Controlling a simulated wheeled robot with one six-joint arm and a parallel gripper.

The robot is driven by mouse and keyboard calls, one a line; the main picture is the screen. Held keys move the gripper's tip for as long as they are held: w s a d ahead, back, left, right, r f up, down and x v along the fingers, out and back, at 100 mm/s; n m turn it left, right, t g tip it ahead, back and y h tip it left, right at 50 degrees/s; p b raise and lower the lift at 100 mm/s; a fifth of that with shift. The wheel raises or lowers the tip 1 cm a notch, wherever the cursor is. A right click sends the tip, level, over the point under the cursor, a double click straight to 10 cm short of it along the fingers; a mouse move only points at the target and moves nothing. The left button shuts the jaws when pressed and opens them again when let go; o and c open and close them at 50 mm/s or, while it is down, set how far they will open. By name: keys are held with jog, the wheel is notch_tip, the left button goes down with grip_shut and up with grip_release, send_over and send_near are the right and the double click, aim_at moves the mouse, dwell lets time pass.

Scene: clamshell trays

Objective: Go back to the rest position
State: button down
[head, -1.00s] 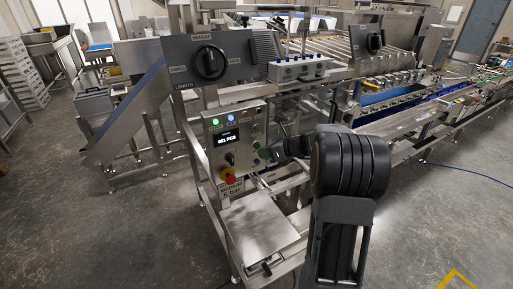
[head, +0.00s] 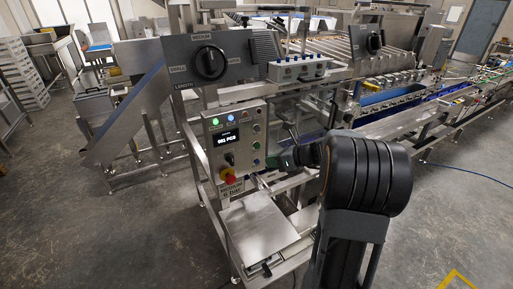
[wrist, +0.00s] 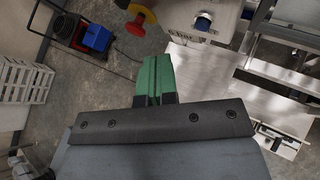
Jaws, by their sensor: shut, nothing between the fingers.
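My gripper (wrist: 154,78) shows in the wrist view as two green fingers pressed together, with nothing between them. The panel has a lit display (head: 227,140), several buttons, a black knob and a red emergency stop (head: 228,176).
A flat steel plate (head: 260,226) juts out below the panel. The machine frame and conveyor (head: 400,128) stretch to the right behind my arm. A selector plate (head: 210,62) stands above the panel. Grey floor (head: 450,215) is clear at the right. White crates (wrist: 22,80) stand at the left.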

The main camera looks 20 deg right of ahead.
dwell(0.5)
jog(key=s+a+f+n+g+h, duration=0.25)
jog(key=s+n, duration=0.25)
jog(key=n, duration=0.3)
jog(key=s+a+f+n+g+h, duration=0.2)
jog(key=s+n+g, duration=0.2)
jog(key=s+n, duration=0.3)
jog(key=s+a+r+n+t+h+b, duration=0.1)
jog(key=s+a+r+n+h, duration=0.3)
jog(key=n, duration=1)
jog(key=shift+s+a+r+n+t, duration=0.4)
jog(key=shift+s+a+r+t, duration=0.45)
jog(key=shift+s+a, duration=1.05)
jog(key=shift+s+d+r, duration=0.2)
